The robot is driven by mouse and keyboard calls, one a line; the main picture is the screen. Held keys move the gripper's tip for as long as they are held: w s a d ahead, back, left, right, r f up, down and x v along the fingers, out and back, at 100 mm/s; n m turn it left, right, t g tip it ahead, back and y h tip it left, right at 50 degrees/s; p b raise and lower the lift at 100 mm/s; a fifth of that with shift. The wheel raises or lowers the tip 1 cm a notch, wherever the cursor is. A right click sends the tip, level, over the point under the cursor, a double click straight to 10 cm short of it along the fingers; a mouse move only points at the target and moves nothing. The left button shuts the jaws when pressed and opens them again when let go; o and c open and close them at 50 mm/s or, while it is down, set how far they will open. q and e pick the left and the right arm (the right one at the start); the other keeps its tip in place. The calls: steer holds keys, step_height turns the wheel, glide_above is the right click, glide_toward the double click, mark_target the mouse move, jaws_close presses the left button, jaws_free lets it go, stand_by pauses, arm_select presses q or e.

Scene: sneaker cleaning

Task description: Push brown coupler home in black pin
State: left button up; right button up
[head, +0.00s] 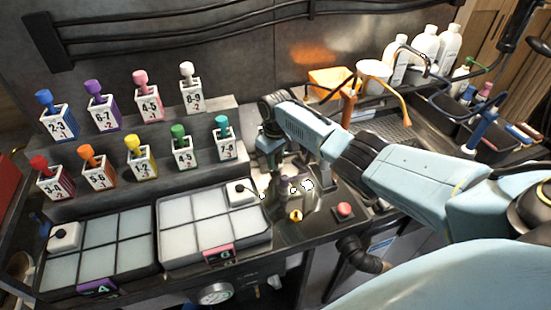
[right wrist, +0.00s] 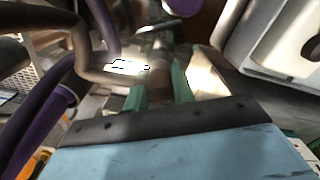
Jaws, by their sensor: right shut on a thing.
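My right gripper (head: 272,160) points down over the metal fixture at the right end of the trays. In the right wrist view its two green fingers (right wrist: 159,88) are shut on a brownish cylinder, which looks like the brown coupler (right wrist: 159,72). Pale metal parts and a bent brownish hose lie close around it. I cannot make out the black pin, nor tell how far the coupler sits on it. The coupler is not clear in the head view. My left gripper is not in view.
Two trays of pale pads (head: 176,216) stand left of the fixture. Numbered blocks with coloured knobs (head: 104,112) stand on steps behind. A red button (head: 344,209) is right of the fixture. White bottles (head: 424,47) and a drain grate (head: 390,127) are further right. Purple hoses (right wrist: 32,135) pass near the gripper.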

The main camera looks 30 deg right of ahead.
mark_target(276, 155)
steer(key=shift+f+b, duration=0.45)
steer(key=shift+f, duration=0.2)
steer(key=o, duration=1)
step_height(276, 155, up, 13)
steer(key=shift+r+p, duration=0.2)
steer(key=shift+p, duration=0.2)
